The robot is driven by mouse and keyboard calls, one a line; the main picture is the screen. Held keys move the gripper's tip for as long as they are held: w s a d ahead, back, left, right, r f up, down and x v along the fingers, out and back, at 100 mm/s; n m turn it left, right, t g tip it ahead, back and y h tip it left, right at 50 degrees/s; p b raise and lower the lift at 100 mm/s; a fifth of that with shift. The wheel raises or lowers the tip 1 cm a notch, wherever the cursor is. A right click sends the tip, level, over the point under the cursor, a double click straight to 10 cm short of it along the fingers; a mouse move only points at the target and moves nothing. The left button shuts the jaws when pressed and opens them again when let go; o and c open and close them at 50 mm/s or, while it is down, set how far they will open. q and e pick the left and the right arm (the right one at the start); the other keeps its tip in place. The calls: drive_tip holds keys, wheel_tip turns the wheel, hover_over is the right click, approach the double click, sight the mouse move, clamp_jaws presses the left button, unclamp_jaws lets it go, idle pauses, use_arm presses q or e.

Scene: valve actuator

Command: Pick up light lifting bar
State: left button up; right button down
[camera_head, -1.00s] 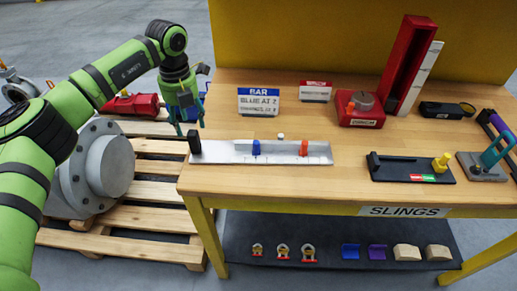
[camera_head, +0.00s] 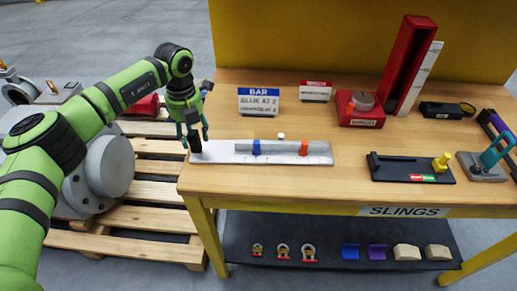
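A flat silver bar (camera_head: 275,153) lies along the front left of the wooden bench, with a blue piece (camera_head: 256,147) and a red piece (camera_head: 304,148) on it. I take this to be the light lifting bar. My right gripper is not in view.
A "BAR" sign (camera_head: 259,102) stands behind the bar. A red box-like holder (camera_head: 360,110), a black tray with a yellow knob (camera_head: 411,168) and a grey stand with a teal handle (camera_head: 483,167) are to the right. A pallet (camera_head: 150,220) with a flanged grey part is left of the bench.

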use_arm(q)
drive_tip(key=shift+r, duration=0.1)
drive_tip(key=shift+s+r, duration=0.5)
drive_tip(key=shift+r, duration=5.1)
drive_tip(key=f, duration=0.5)
drive_tip(key=shift+w+a+f, duration=0.1)
drive_tip(key=shift+a+f, duration=0.1)
drive_tip(key=shift+w+d+f, duration=0.1)
drive_tip(key=shift+w+f, duration=0.1)
drive_tip(key=shift+f, duration=0.8)
drive_tip(key=shift+w+d+f, duration=0.1)
drive_tip(key=shift+w+f, duration=0.05)
drive_tip(key=shift+f, duration=0.9)
drive_tip(key=shift+w+f, duration=0.2)
drive_tip(key=shift+f, duration=0.8)
drive_tip(key=shift+s, duration=0.1)
drive_tip(key=shift+c, duration=0.4)
clamp_jaws()
drive_tip(key=shift+o, duration=0.4)
unclamp_jaws()
